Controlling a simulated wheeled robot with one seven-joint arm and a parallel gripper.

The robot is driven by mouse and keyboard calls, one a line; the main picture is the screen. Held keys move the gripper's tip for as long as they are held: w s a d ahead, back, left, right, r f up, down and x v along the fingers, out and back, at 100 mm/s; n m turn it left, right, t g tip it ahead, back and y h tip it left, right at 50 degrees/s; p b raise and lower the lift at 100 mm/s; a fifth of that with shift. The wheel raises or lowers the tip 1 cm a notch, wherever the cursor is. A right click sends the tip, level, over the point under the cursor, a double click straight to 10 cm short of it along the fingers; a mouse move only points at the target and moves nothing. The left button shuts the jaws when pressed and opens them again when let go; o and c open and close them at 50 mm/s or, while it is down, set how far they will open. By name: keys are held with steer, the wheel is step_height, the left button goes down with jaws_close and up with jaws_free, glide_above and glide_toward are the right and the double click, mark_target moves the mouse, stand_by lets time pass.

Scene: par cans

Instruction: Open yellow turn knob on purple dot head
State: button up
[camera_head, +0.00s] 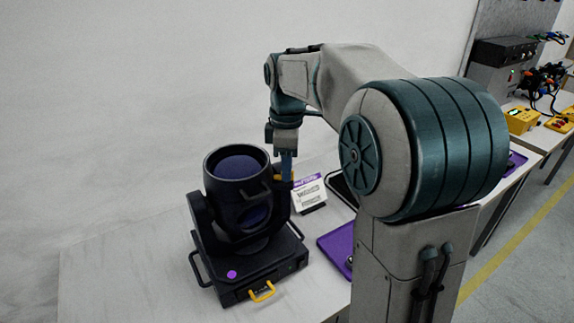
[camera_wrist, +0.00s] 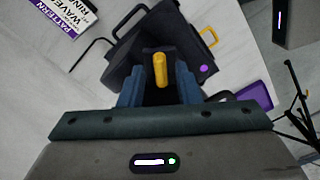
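The purple dot also shows in the wrist view (camera_wrist: 204,68). The yellow turn knob (camera_wrist: 160,70) is on the side of the head, elongated and pointing roughly up and down in the wrist view. My gripper (camera_wrist: 160,84) has its two blue fingers apart, one on each side of the knob with gaps visible. In the head view my gripper (camera_head: 287,168) points down at the head's right side, partly hiding the knob.
A yellow handle (camera_head: 262,292) is on the base front. A purple mat (camera_head: 338,245) lies to the right. The table's left part (camera_head: 125,275) is clear.

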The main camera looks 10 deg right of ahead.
steer(key=shift+f, duration=0.15)
jaws_close()
